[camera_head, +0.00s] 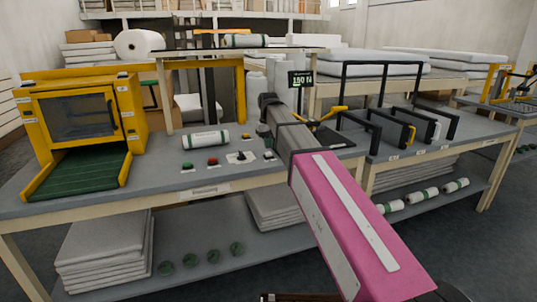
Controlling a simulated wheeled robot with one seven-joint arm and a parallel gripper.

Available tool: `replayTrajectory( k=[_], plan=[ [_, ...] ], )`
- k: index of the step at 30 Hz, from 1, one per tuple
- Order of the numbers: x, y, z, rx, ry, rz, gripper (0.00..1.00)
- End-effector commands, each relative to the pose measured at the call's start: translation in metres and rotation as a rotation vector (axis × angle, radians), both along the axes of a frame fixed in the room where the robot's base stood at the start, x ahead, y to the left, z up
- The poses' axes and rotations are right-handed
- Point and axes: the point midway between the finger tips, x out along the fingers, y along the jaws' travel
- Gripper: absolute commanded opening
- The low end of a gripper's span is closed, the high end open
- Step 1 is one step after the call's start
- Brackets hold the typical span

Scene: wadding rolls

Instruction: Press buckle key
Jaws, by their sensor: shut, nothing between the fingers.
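My arm reaches from the lower right over the bench, a pink link with a grey link beyond it. Its dark far end, with my gripper (268,103), is over the bench left of the force display (301,79). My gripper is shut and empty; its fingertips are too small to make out. I cannot single out a buckle or its key for certain. Small controls stand on the bench: a green button (187,167), a red button (213,162) and a white plate with a dark knob (240,157). Whether my gripper touches anything I cannot tell.
A yellow machine (135,100) with a green belt (80,170) stands left. A wadding roll (205,140) lies behind the buttons. Black frames (455,125) and a yellow lever (334,112) stand to the right.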

Motion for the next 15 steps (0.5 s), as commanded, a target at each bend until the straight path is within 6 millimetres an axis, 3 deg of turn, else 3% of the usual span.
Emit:
replayTrajectory(
  k=[8, 15],
  plan=[
    [0.000, 0.000, 0.002, 0.000, 0.000, 0.000, 0.00],
    [0.001, 0.000, 0.018, 0.000, -0.001, 0.000, 0.00]
  ],
)
